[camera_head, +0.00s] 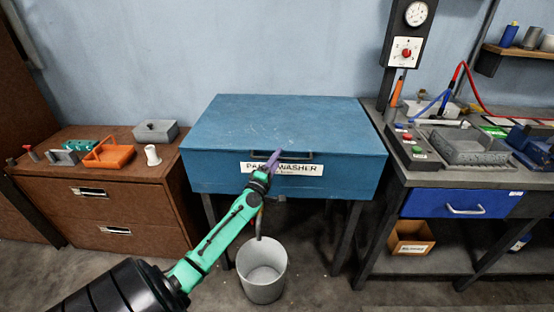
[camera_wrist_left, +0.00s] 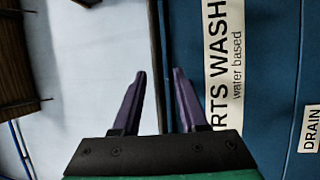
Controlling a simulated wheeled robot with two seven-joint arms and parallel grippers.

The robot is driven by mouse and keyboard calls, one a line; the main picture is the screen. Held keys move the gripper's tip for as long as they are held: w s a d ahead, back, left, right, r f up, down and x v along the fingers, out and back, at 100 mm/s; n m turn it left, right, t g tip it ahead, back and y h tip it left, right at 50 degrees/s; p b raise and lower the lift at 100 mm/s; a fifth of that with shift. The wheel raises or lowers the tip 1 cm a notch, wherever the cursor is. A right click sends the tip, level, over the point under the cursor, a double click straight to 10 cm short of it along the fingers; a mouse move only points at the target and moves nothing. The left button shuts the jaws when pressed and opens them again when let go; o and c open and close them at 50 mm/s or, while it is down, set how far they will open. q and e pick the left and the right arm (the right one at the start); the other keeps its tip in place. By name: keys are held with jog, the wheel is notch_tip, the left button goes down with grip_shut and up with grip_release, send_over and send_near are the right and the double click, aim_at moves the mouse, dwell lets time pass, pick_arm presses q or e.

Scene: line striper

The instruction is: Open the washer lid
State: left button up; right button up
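The blue parts washer (camera_head: 225,173) stands against the wall with its lid (camera_head: 285,118) down and shut. A dark bar handle (camera_head: 300,155) runs along the lid's front edge, above a white label. My right gripper is in neither view.
A grey bucket (camera_head: 262,272) stands on the floor below the washer. A brown cabinet (camera_head: 95,190) with an orange tray (camera_head: 108,154) is at the left. A workbench with a blue drawer (camera_head: 455,204) is at the right. The wall above the lid is bare.

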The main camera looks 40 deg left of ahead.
pick_arm(q)
grip_shut()
jog(key=shift+d, duration=0.1)
dwell(1.1)
